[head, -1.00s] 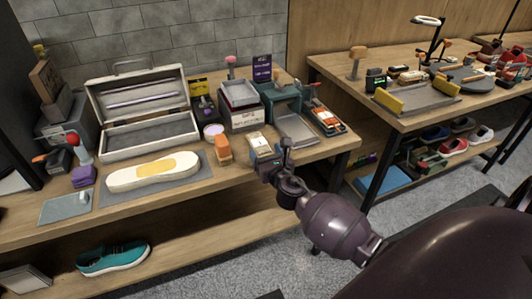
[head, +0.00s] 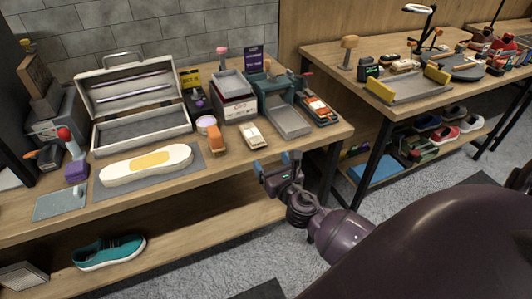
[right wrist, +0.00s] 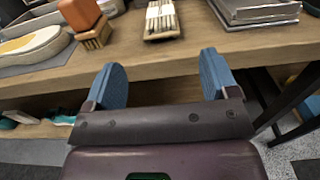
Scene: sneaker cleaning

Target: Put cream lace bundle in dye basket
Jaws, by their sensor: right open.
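A cream bundle with a pale band, which looks like the cream lace bundle (head: 250,135), lies on the workbench near its front edge. It also shows at the top of the right wrist view (right wrist: 161,20). My right gripper (head: 276,163) is open and empty, in front of the bench edge and apart from the bundle. In the right wrist view its blue fingers (right wrist: 161,75) stand wide apart below the bundle. I cannot tell for certain which container is the dye basket; a grey open tray (head: 290,122) sits before a teal unit. My left gripper is not in view.
An orange brush (head: 217,142) stands left of the bundle, near a round tub (head: 206,123). Boxed containers (head: 236,108) stand behind it. A sneaker sole (head: 120,172) lies on a grey mat. A second bench (head: 440,105) stands right, across a gap.

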